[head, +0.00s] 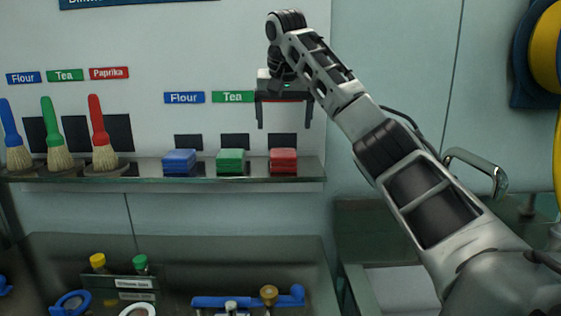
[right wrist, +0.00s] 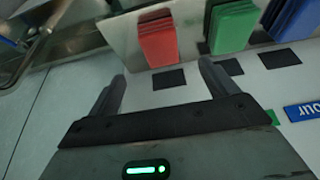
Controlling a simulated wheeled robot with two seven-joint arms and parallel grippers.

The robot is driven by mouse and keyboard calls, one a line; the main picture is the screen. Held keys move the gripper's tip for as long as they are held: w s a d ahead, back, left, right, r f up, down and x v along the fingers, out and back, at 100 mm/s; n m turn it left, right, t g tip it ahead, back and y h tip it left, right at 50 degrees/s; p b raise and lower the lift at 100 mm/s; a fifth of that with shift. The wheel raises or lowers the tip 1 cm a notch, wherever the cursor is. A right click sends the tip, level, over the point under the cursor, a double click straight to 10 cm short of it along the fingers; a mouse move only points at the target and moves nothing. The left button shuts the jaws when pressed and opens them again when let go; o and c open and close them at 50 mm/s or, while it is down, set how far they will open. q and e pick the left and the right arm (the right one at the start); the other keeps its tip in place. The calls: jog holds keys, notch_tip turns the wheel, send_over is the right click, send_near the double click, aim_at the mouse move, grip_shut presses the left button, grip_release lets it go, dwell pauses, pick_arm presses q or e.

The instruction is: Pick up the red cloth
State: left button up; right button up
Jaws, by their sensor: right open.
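The red cloth (head: 283,161) is a folded stack on the right end of the wall shelf (head: 240,180). In the right wrist view the red cloth (right wrist: 158,41) is beyond the fingertips, toward the top. My right gripper (head: 284,126) is open and empty, above the red cloth with its fingers pointing down. It also shows in the right wrist view (right wrist: 160,82), with a clear gap between the fingers and the cloth. My left gripper is not in view.
A green cloth (head: 231,161) and a blue cloth (head: 180,161) lie left of the red one. Blue, green and red brushes (head: 99,140) stand further left. A lower bench (head: 190,262) holds small bottles and a blue tool. The shelf ends just right of the red cloth.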

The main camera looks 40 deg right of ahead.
send_over(283, 152)
jog(key=s+a, duration=0.2)
notch_tip(283, 152, down, 4)
jog(key=shift+d+f, duration=0.15)
jog(key=shift+f, duration=0.1)
jog(key=shift+p+x, duration=0.95)
jog(key=shift+x, duration=2.1)
jog(key=shift+d+r, duration=0.1)
jog(key=shift+d, duration=0.05)
jog(key=shift+c, duration=0.3)
jog(key=c, duration=1)
